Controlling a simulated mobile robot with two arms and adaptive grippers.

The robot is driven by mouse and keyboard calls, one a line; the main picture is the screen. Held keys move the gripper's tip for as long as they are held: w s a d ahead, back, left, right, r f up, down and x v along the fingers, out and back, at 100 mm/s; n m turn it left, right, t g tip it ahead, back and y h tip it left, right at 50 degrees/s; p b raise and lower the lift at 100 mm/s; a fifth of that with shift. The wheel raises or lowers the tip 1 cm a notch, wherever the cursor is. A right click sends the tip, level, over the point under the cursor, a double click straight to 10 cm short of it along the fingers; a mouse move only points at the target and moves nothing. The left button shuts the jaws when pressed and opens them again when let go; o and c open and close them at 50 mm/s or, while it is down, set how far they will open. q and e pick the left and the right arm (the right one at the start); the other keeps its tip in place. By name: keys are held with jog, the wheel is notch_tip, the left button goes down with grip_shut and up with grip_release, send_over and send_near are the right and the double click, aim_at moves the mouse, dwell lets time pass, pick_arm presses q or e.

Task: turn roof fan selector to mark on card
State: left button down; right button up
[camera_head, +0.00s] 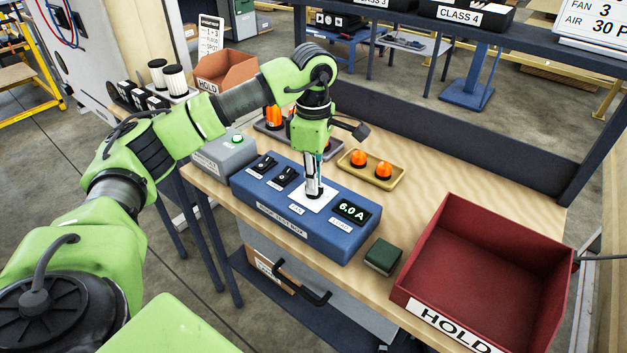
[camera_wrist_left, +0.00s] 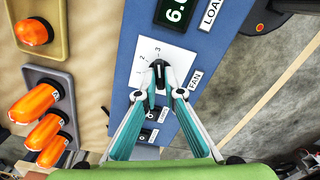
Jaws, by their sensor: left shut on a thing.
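The fan selector (camera_wrist_left: 159,72) is a small black knob on a white plate with the numbers 1, 2 and 3, labelled FAN, on the blue test box (camera_head: 262,193). My left gripper (camera_wrist_left: 165,88) is shut on the knob, one fingertip on each side. In the wrist view the knob's far end appears to point near the 3; the fingers partly cover it. In the head view the left gripper (camera_head: 314,190) points straight down at the plate (camera_head: 329,199) and hides the knob. The card (camera_head: 598,22) at the top right reads FAN 3 and AIR 30 P. My right gripper is not in view.
The box's display (camera_head: 352,210) reads 6.0 A, and two black rocker switches (camera_head: 264,164) sit left of the plate. A green block (camera_head: 383,256) and a red HOLD bin (camera_head: 490,270) stand to the right. Orange lamps on a yellow tray (camera_head: 398,178) lie behind.

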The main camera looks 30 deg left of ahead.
pick_arm(q)
jog(key=c, duration=2.2)
grip_release()
jog(key=shift+o, duration=0.2)
jog(key=shift+r, duration=0.1)
notch_tip(320, 180, up, 12)
